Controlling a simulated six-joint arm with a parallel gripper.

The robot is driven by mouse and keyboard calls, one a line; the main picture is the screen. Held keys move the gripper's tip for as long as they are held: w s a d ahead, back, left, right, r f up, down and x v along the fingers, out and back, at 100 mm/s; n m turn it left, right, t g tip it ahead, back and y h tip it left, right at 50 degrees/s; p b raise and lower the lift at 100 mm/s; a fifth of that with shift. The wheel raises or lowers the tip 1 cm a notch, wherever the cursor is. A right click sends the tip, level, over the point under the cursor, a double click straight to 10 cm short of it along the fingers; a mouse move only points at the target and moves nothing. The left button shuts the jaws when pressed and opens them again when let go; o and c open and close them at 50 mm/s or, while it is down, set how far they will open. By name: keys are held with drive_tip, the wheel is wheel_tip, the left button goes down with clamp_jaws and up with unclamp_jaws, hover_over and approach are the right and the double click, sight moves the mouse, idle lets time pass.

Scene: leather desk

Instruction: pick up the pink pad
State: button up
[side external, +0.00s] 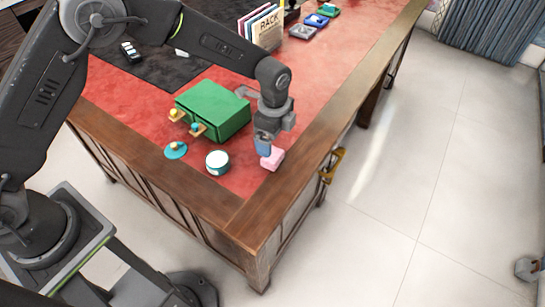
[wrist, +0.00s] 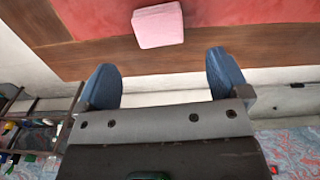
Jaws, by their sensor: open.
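The pink pad (side external: 272,159) is a small block lying on the red leather desk top close to the wooden border, near the desk corner. In the wrist view the pink pad (wrist: 158,25) is at the top centre, ahead of the fingertips. My gripper (side external: 263,148) is just above and beside the pad in the side view, pointing down. In the wrist view my gripper (wrist: 164,72) shows two blue fingers spread wide with nothing between them. Whether a finger touches the pad cannot be told from the side view.
A round white-topped tin (side external: 217,162) and a teal disc with a knob (side external: 176,151) sit nearby. A book rack (side external: 263,27) and coloured pads (side external: 317,20) are at the back. The wooden desk edge (side external: 300,150) is close.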

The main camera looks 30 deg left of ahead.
sight(273, 154)
drive_tip(key=f, duration=0.8)
drive_tip(key=shift+a, duration=0.2)
drive_tip(key=shift+r, duration=0.1)
drive_tip(key=c, duration=1)
